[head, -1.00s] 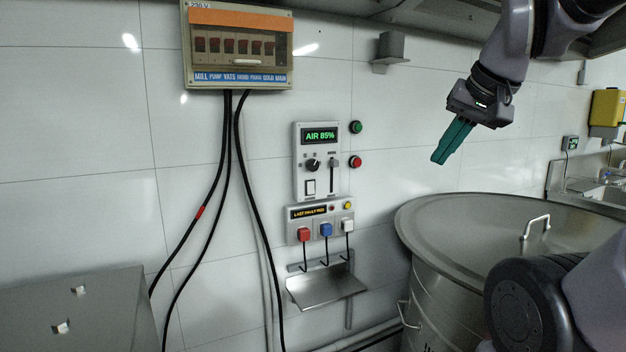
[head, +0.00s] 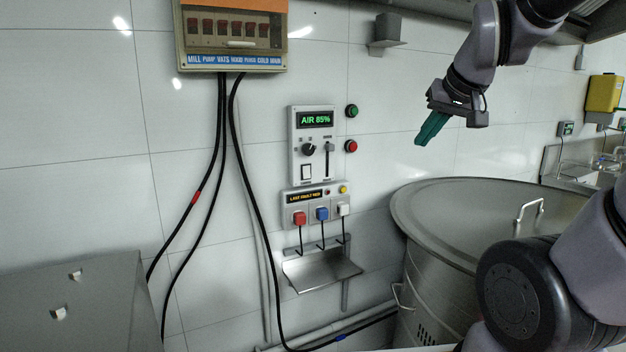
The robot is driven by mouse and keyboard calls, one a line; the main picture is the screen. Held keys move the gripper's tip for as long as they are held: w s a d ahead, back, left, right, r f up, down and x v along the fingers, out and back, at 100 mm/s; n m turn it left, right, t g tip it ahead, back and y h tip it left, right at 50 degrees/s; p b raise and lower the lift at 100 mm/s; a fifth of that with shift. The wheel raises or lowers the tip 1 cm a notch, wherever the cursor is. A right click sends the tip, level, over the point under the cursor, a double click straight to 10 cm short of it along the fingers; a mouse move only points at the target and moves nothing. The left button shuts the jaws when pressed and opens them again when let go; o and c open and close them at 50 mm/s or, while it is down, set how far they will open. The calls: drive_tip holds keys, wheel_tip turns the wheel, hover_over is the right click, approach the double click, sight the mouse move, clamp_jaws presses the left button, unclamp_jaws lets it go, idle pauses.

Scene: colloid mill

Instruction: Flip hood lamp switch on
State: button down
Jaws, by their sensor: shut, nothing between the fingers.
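A grey control panel (head: 293,150) is fixed to the tiled wall near the picture's middle. It has a green "AIR 85%" display (head: 315,120), a black knob (head: 309,149), a vertical slider (head: 328,160) and a white rocker switch (head: 306,172) at its lower left. The rocker looks like the lamp switch, but its label is too small to read and its position cannot be told. My gripper (head: 419,142) has green fingers, shut and empty. It hangs in the air to the right of the panel, apart from it, pointing down and left.
Green (head: 352,111) and red (head: 351,146) buttons sit right of the panel. Below are a box with coloured plugs (head: 322,213) and a metal shelf (head: 322,271). A breaker box (head: 232,67) hangs upper left. A large steel vat (head: 425,260) stands at right.

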sight(310, 178)
drive_tip(key=w+a+f+n+t, duration=0.2)
drive_tip(key=w+f+n, duration=0.3)
drive_tip(key=w, duration=0.4)
drive_tip(key=w+a+f+n+t, duration=0.2)
drive_tip(key=w+f+n+t, duration=0.15)
drive_tip(key=w+n, duration=0.4)
drive_tip(key=w+a+f+n+t+y, duration=0.1)
drive_tip(key=w+a+f+n+y, duration=0.1)
drive_tip(key=a+f+n+y, duration=0.3)
drive_tip(key=a+f+n, duration=0.3)
drive_tip(key=a+n, duration=0.2)
drive_tip(key=n, duration=0.1)
drive_tip(key=shift+w+a+f+n, duration=0.3)
drive_tip(key=shift+w+a+n, duration=0.05)
drive_tip(key=shift+a, duration=0.05)
drive_tip(key=x, duration=1.4)
drive_tip(key=shift+w+r, duration=0.1)
drive_tip(key=shift+r, duration=0.1)
